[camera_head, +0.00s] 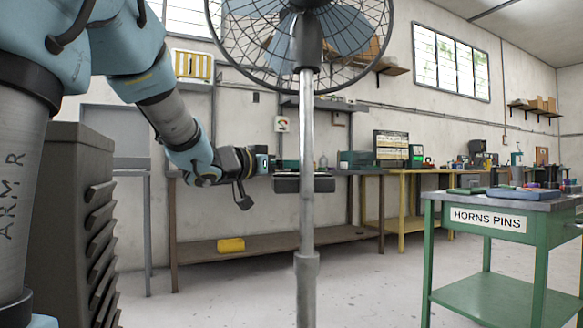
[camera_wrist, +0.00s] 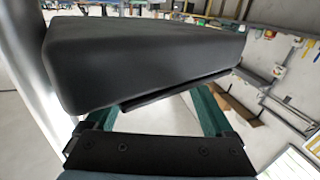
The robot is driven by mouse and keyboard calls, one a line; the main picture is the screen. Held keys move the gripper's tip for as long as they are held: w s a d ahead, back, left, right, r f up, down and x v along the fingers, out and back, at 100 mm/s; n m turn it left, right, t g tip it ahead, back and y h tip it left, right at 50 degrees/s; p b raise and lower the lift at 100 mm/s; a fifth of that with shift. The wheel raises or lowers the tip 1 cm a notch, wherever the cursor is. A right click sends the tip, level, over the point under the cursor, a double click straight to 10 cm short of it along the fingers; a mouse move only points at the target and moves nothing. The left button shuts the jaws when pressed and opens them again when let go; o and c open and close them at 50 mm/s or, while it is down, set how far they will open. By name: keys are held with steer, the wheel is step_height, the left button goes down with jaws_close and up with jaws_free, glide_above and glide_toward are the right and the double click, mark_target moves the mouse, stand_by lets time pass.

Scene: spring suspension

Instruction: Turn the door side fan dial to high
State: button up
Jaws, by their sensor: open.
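A pedestal fan stands in front of me in the head view, with its wire cage (camera_head: 300,40) at the top and a grey pole (camera_head: 307,225) below. A dark box (camera_head: 303,184) sits at mid-height on the pole. My gripper (camera_head: 285,164) is beside the pole, just above or behind this box. In the wrist view, a large dark box (camera_wrist: 140,55) covers the ends of my open gripper's green fingers (camera_wrist: 157,100). I cannot tell whether they touch it. I see no dial on its visible faces. A small wall box with a red mark (camera_head: 281,124) shows behind.
A green table (camera_head: 500,208) labelled HORNS PINS stands at the right. A long brown workbench (camera_head: 275,243) with a yellow item (camera_head: 231,245) on its lower shelf runs along the back wall. A grey cabinet (camera_head: 60,220) is close at the left. Floor between pole and green table is clear.

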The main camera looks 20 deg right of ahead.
steer(key=shift+c, duration=0.3)
steer(key=c, duration=1.3)
